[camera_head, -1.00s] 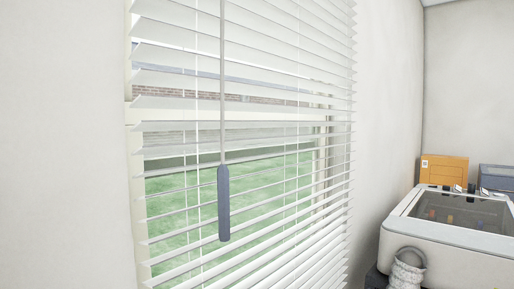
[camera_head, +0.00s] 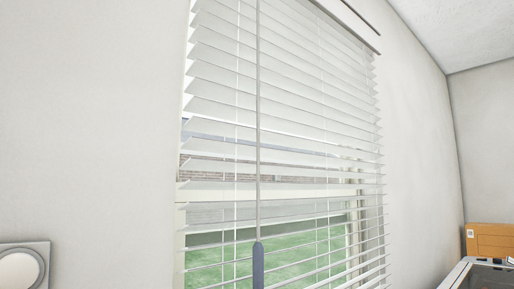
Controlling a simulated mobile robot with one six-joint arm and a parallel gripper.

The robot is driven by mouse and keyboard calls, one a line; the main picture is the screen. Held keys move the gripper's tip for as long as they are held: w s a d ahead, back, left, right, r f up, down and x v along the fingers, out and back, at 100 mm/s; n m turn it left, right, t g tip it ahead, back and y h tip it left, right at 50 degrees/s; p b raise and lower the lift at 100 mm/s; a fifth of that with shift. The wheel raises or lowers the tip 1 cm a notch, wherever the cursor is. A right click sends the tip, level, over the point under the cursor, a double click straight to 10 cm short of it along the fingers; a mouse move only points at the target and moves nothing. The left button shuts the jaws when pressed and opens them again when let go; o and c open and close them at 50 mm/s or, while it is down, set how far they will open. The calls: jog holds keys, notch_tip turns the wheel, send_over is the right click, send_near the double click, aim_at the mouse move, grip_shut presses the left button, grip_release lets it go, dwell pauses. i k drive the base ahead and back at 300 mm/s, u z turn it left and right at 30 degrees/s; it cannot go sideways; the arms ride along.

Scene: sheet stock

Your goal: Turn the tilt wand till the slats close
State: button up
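The tilt wand (camera_head: 258,120) is a thin grey rod that hangs straight down in front of the blind. Its thicker blue-grey handle (camera_head: 258,266) shows at the bottom of the view, and its lower end is cut off by the frame edge. The white slats (camera_head: 300,100) of the blind are open, with gaps between them. Grass and a brick wall show through the gaps. The top rail (camera_head: 347,22) shows at the upper right of the blind. My gripper is not in view.
Bare wall lies on both sides of the window. A grey plate with a round white face (camera_head: 20,268) is at the lower left. An orange box (camera_head: 489,240) and part of a white-rimmed machine (camera_head: 458,276) are at the lower right.

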aim_at(258, 249)
jog(key=k, duration=1.1)
jog(key=u, duration=0.35)
jog(key=i, duration=0.65)
jog(key=z, duration=0.15)
